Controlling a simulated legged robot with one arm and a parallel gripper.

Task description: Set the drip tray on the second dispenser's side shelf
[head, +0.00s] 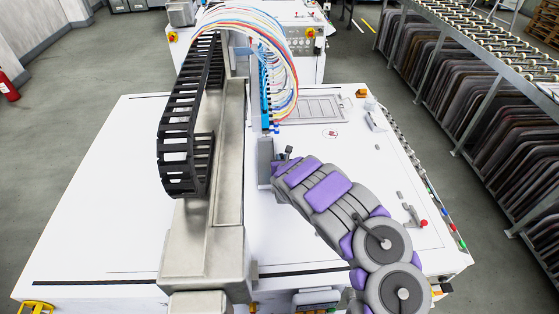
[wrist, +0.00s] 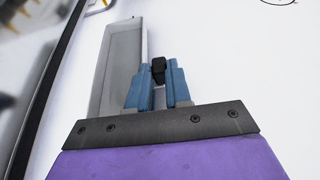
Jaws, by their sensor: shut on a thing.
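My gripper (wrist: 157,84) has its blue fingers closed on a black knob at the side of a long, shallow grey tray, the drip tray (wrist: 122,55). In the head view the tray (head: 265,160) stands out to the left of my gripper (head: 281,165), over the white table and beside the gantry beam. The fingers themselves are hard to make out there. A row of blue dispenser valves (head: 265,92) hangs on the gantry just beyond the tray. I cannot tell which is the second dispenser, and no side shelf can be made out.
The metal gantry beam (head: 231,150) and black cable chain (head: 172,150) stand close on the left. Colored hoses (head: 285,60) arch above the valves. A grey panel (head: 310,108) lies beyond on the white table (head: 110,200). A red-knobbed lever (head: 415,220) is at right.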

